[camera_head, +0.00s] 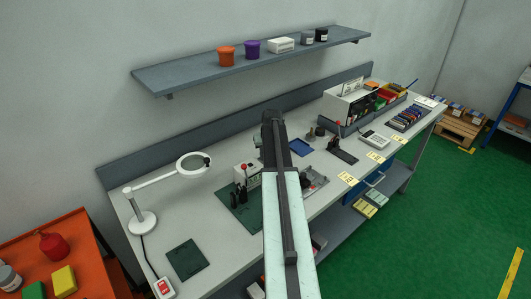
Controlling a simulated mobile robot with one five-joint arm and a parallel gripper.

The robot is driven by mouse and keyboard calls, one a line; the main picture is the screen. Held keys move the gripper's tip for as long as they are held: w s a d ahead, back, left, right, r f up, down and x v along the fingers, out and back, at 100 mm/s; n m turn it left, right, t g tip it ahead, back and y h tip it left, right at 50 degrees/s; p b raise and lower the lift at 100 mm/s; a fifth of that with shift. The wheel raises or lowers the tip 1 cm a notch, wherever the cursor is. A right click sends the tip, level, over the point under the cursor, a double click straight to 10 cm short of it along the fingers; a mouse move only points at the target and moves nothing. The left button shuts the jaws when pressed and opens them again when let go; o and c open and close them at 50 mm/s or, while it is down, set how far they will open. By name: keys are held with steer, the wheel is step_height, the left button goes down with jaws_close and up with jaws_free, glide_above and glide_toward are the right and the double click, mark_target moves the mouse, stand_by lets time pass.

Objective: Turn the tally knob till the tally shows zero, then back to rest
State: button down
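My arm runs up through the middle of the picture and hides part of the bench behind it. A pale device (244,178) with a red ball on top stands at a dark green mat (243,213), just left of my arm. Small dark parts stand in front of it. I cannot make out a tally, its digits or a tally knob on it.
The white bench (220,262) carries a magnifier lamp (145,222), a green pad (185,259), a blue tray (300,148), a dark lever device (341,152) and a calculator-like box (374,140). A shelf (190,72) hangs above. An orange cart (88,258) stands left.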

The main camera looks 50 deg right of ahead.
steer(key=shift+w+a+m+g+h, duration=0.1)
steer(key=shift+m+g+h, duration=0.2)
steer(key=shift+m, duration=0.8)
steer(key=shift+w+a+m+g+h, duration=0.1)
steer(key=shift+m+g+h, duration=0.2)
steer(key=shift+m, duration=0.8)
